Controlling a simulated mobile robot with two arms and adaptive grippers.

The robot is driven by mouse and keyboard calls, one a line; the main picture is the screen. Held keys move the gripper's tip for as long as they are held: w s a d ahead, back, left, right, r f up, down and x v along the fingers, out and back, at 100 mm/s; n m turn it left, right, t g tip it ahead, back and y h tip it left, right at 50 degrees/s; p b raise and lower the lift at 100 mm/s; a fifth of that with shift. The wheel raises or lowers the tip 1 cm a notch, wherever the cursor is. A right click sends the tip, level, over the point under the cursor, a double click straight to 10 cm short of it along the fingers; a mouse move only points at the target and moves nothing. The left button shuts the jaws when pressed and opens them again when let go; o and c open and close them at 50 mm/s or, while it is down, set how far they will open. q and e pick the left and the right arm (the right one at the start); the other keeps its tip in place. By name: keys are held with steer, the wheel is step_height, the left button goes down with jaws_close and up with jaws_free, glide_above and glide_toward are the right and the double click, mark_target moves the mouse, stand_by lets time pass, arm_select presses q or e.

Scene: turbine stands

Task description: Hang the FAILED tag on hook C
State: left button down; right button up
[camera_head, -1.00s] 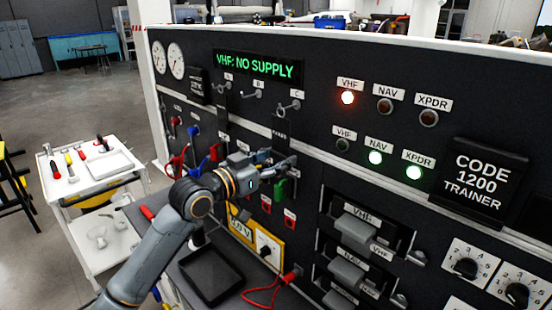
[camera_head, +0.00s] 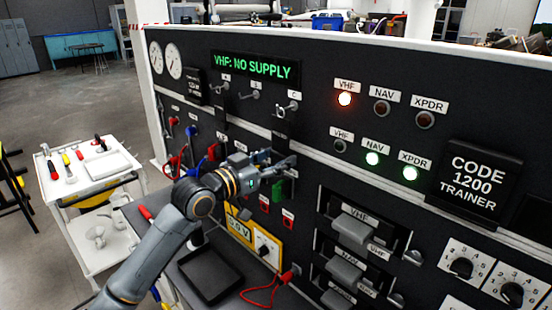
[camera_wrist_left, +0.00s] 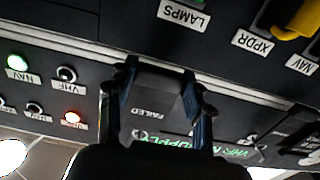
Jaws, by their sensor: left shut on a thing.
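The FAILED tag (camera_wrist_left: 155,92) is a dark plate with pale lettering, seen upside down in the left wrist view. My left gripper (camera_wrist_left: 161,74) is shut on it, one finger on each side. In the head view my left gripper (camera_head: 282,165) is in front of the black panel, below hook C (camera_head: 284,109) and apart from it. Hook C is a small metal hook under the "C" label. Hooks A (camera_head: 225,87) and B (camera_head: 252,95) are to its left. The tag is hard to make out in the head view. My right gripper is not in view.
The panel carries lit lamps (camera_head: 345,99), a display (camera_head: 255,66) reading "VHF: NO SUPPLY", drawers with grey handles (camera_head: 355,230) and coloured connectors (camera_head: 177,160). A black tray (camera_head: 208,273) lies on the bench below my arm. A white cart (camera_head: 85,180) stands at left.

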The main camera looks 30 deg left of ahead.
arm_select(q)
steer(key=shift+w+r, duration=0.1)
steer(key=shift+c, duration=2.3)
jaws_free()
steer(key=shift+o, duration=0.7)
